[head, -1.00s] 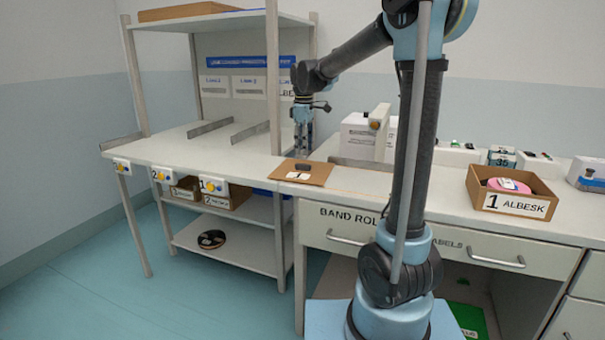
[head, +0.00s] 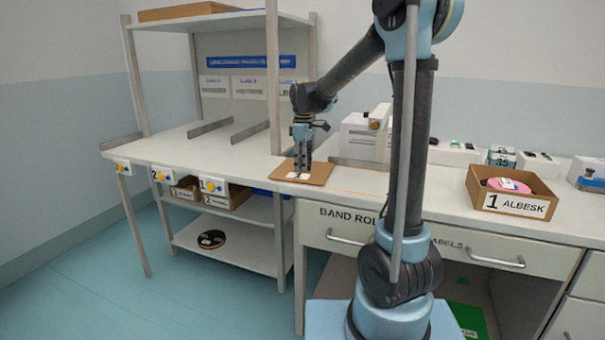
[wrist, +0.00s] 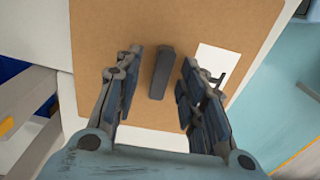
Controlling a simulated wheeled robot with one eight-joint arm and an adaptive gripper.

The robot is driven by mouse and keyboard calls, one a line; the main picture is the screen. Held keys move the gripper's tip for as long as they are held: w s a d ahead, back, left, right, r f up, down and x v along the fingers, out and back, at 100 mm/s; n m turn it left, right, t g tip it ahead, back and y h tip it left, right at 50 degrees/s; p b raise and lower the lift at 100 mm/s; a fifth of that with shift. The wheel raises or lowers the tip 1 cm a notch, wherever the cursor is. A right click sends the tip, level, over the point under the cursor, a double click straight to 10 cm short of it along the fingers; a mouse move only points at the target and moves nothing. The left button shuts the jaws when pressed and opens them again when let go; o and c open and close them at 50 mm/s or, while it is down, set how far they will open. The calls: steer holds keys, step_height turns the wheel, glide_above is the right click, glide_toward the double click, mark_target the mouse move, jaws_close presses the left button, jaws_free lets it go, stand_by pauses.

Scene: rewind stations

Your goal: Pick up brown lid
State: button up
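The brown lid (head: 314,178) lies flat on the worktop near its front edge. In the wrist view the lid (wrist: 110,25) fills most of the picture, with a dark upright handle (wrist: 161,72) and a white label (wrist: 218,66). My gripper (head: 302,172) is directly over the lid. In the wrist view my gripper (wrist: 162,75) is open, with one finger on each side of the handle and a gap at both sides. How far the fingertips are from the lid's surface I cannot tell.
A shelf post (head: 274,90) stands close to the left of my gripper. A white machine (head: 357,138) stands behind to the right. The worktop between box and lid is mostly clear.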

jaws_close()
steer(key=shift+r, duration=0.1)
